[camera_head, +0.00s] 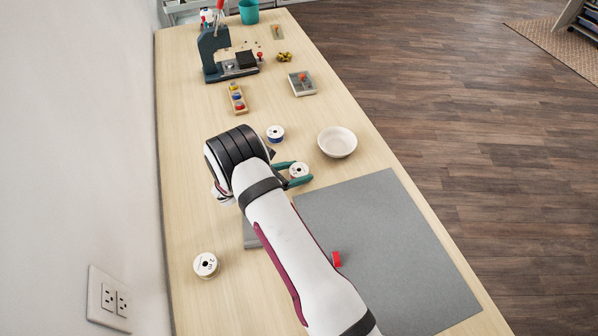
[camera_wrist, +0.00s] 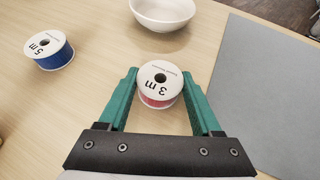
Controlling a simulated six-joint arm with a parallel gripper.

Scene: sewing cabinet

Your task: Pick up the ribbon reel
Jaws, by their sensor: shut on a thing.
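A ribbon reel with white flanges marked "3 m" and pinkish-red ribbon (camera_wrist: 160,100) is between the green fingers of my gripper (camera_wrist: 160,76) in the wrist view. The fingers are shut on its sides, and its top face looks up at the camera. In the head view the reel (camera_head: 299,170) shows at the end of my arm, between the fingers of my gripper (camera_head: 293,174). Whether it touches the table or is just above it, I cannot tell.
A blue reel marked "5 m" (camera_wrist: 54,56) stands to the left. A white bowl (camera_head: 337,142) stands close beyond my gripper. A grey mat (camera_head: 385,235) lies to the right with a red item (camera_head: 337,259). Another white reel (camera_head: 205,265) is near the wall. A press (camera_head: 215,55) stands farther back.

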